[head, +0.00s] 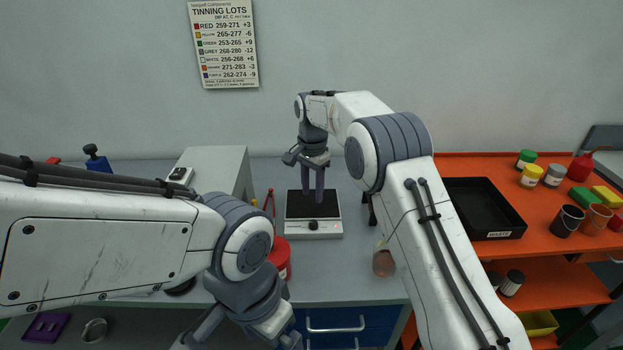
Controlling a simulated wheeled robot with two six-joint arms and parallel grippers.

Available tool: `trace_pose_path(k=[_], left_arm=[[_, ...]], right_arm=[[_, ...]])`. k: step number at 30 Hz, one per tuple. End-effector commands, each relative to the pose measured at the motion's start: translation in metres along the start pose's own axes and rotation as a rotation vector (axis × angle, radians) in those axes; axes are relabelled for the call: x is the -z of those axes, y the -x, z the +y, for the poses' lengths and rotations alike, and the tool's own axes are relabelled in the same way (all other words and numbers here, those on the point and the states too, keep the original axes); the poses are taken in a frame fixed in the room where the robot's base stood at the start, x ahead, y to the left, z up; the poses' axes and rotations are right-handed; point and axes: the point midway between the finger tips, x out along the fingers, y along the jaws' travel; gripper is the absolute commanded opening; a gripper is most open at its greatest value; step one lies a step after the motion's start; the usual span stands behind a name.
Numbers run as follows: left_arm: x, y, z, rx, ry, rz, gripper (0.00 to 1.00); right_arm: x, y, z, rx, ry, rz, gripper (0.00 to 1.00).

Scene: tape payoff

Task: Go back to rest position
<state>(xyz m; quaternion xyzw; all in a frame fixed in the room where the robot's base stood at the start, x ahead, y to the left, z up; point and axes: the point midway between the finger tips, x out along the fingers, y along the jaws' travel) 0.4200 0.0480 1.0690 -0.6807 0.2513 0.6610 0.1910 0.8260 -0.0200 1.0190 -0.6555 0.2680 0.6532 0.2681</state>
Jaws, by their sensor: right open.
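My right gripper (312,197) hangs pointing down, its two dark fingers a small gap apart, with nothing seen between them. It is in front of or above the black top of a white bench device (314,228) with a knob and a small red light; I cannot tell the height between them. My right arm reaches in from the lower right. My left arm enters from the left and bends down at the bottom centre. Its fingers are cut off by the lower edge of the head view.
A red container (279,262) stands partly behind my left arm. A small brownish flask (383,262) stands beside my right arm. A grey box (214,166) is at the back left. The orange shelf (455,164) on the right holds a black waste tray (484,222) and several jars and cups.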

Motion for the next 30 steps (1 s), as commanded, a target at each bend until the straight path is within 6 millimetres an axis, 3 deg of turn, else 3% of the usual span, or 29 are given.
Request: trace_pose_path(k=[5, 8, 11, 15, 20, 24, 30], left_arm=[[0.000, 0.000, 0.000, 0.000, 0.000, 0.000, 0.97], [0.000, 0.000, 0.000, 0.000, 0.000, 0.000, 0.97], [0.000, 0.000, 0.000, 0.000, 0.000, 0.000, 0.97], [0.000, 0.000, 0.000, 0.000, 0.000, 0.000, 0.97], [0.000, 0.000, 0.000, 0.000, 0.000, 0.000, 0.97], [0.000, 0.000, 0.000, 0.000, 0.000, 0.000, 0.97], [0.000, 0.000, 0.000, 0.000, 0.000, 0.000, 0.97]], right_arm=[[-0.008, 0.007, 0.002, 0.004, 0.034, 0.000, 0.44], [-0.031, 0.024, 0.009, 0.011, 0.128, -0.003, 0.44], [-0.068, 0.046, 0.026, 0.023, 0.282, -0.007, 0.44], [-0.125, 0.071, 0.068, 0.040, 0.534, -0.012, 0.44], [-0.184, 0.085, 0.132, 0.061, 0.818, -0.014, 0.44], [-0.226, 0.082, 0.198, 0.077, 1.059, -0.013, 0.44], [-0.260, 0.063, 0.274, 0.096, 1.315, -0.009, 0.44]])
